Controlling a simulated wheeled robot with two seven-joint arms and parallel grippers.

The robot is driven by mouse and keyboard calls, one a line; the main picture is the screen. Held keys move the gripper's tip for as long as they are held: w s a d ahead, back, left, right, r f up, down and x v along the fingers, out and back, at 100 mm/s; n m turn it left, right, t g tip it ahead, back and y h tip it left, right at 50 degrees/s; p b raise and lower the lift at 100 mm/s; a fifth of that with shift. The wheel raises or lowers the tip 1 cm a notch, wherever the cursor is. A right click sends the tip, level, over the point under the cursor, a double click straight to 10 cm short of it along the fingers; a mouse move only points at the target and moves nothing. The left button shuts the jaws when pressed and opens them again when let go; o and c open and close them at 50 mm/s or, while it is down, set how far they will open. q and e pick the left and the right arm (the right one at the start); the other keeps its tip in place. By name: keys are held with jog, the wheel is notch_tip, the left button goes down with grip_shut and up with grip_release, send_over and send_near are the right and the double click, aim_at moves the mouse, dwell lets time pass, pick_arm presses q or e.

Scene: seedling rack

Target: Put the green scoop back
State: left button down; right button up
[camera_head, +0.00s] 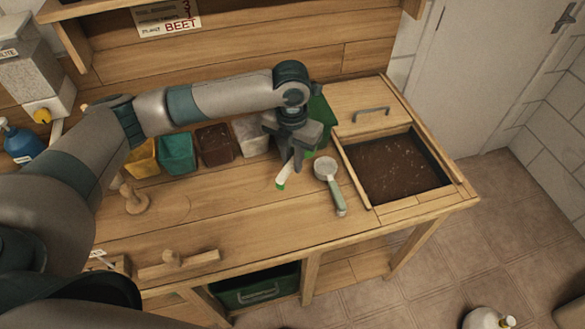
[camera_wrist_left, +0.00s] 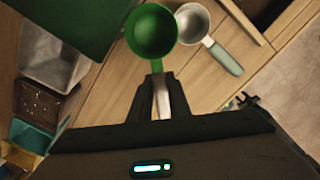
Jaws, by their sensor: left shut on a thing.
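My left gripper (camera_head: 293,163) is shut on the green scoop. In the left wrist view the scoop's round green cup (camera_wrist_left: 152,32) shows beyond my fingertips (camera_wrist_left: 160,90), and its pale handle runs between them. In the head view the pale handle (camera_head: 287,173) with a green end sticks out below the fingers, and most of the cup is hidden by the gripper. The scoop looks held above the wooden bench; the exact gap is unclear. My right gripper is not in view.
A metal scoop with a pale green handle (camera_head: 337,197) lies right of my gripper. A soil bin (camera_head: 397,168) is sunk in the bench's right end. Yellow (camera_head: 143,160), teal (camera_head: 177,154), brown (camera_head: 214,145) and grey (camera_head: 252,138) tubs line the back. A dark green container (camera_head: 320,117) stands behind my gripper.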

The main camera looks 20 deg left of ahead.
pick_arm(q)
jog(key=shift+f+p, duration=0.85)
jog(key=shift+f, duration=1.15)
jog(key=shift+f, duration=0.55)
jog(key=c, duration=1.7)
grip_release()
jog(key=shift+o, duration=0.2)
